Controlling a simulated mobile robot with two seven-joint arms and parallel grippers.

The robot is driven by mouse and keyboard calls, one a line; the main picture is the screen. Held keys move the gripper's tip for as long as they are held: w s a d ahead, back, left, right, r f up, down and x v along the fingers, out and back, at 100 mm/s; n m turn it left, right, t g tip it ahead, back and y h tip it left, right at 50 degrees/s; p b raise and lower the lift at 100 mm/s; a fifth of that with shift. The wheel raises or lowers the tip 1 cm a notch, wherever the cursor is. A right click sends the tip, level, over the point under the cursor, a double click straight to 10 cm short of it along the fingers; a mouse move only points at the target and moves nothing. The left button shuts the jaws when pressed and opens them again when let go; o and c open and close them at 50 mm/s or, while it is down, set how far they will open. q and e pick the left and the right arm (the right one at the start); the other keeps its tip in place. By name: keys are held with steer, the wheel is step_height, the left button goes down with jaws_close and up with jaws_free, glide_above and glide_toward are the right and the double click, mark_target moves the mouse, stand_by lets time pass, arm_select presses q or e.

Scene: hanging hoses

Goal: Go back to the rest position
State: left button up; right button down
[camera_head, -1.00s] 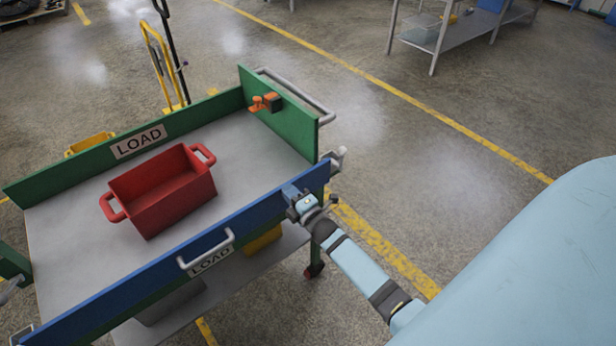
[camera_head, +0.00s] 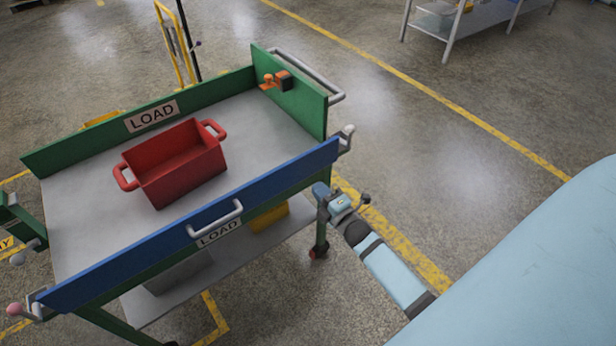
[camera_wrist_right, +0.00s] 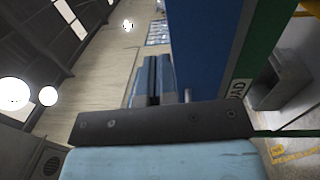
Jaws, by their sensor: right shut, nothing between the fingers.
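My right gripper (camera_head: 321,191) is just outside the cart's blue side wall, near its right end, below the top edge. It is shut and empty. In the right wrist view its shut fingers (camera_wrist_right: 152,82) show beside the blue wall (camera_wrist_right: 200,50); whether they touch it I cannot tell. My left gripper is not in view. The cart (camera_head: 255,115) has a grey top with green walls and a blue front wall (camera_head: 200,228).
A red two-handled bin (camera_head: 180,180) stands empty on the cart top. An orange clamp-like item (camera_head: 270,81) is at the far green wall. A grey bench (camera_head: 475,30) stands at the back right. The floor right of the cart is open.

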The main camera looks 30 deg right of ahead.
steer(key=shift+s, duration=1.75)
